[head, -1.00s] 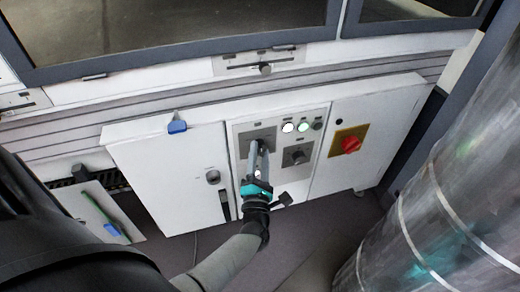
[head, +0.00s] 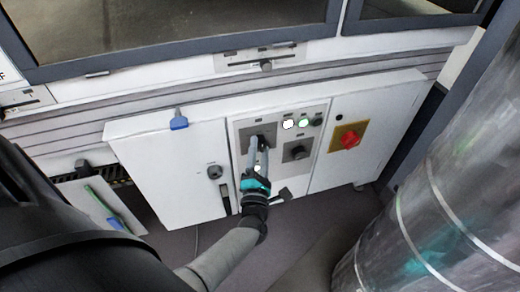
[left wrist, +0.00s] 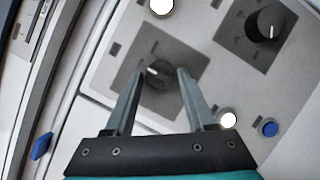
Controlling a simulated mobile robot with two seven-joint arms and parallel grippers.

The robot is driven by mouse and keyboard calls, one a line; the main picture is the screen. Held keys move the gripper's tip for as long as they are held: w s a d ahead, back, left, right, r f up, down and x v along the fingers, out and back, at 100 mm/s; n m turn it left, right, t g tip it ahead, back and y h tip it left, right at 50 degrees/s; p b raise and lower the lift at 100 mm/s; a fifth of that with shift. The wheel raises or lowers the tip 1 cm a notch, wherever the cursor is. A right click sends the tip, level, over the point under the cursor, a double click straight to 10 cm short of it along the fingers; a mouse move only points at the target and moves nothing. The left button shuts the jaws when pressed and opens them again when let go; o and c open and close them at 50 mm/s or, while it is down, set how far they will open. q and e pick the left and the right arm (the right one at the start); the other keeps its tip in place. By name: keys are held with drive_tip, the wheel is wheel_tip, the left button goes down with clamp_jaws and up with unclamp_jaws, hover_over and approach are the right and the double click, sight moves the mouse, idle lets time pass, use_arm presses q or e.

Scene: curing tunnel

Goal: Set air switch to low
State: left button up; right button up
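A dark rotary knob (left wrist: 158,74) with a small white mark sits on a grey square plate in the left wrist view. In the head view its plate (head: 242,134) is at the upper left of the control panel, and the fingers partly cover the knob. My left gripper (left wrist: 161,76) is open, its fingers on either side of this knob with a gap visible on each side. In the head view the left gripper (head: 259,147) reaches up to the plate. A second dark knob (head: 297,152) is to its right, also in the left wrist view (left wrist: 266,23). The labels are too small to read. My right gripper is out of view.
Lit white round lamps (head: 288,124) are above the second knob. A red rotary switch (head: 349,140) on a yellow plate is farther right. A blue-handled item (head: 179,122) hangs on the cabinet's top edge. A large metal cylinder (head: 440,200) stands at the right.

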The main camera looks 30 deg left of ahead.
use_arm(q)
drive_tip(key=shift+o, duration=1.4)
drive_tip(key=shift+s+d, duration=0.15)
drive_tip(key=shift+d, duration=0.05)
drive_tip(key=p+v, duration=0.1)
drive_tip(key=v, duration=1.3)
drive_tip(key=shift+s+f, duration=0.15)
drive_tip(key=shift+s, duration=0.2)
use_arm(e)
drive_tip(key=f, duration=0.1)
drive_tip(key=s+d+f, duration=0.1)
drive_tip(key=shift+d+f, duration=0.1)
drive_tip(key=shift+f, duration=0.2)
use_arm(q)
drive_tip(key=shift+d, duration=0.1)
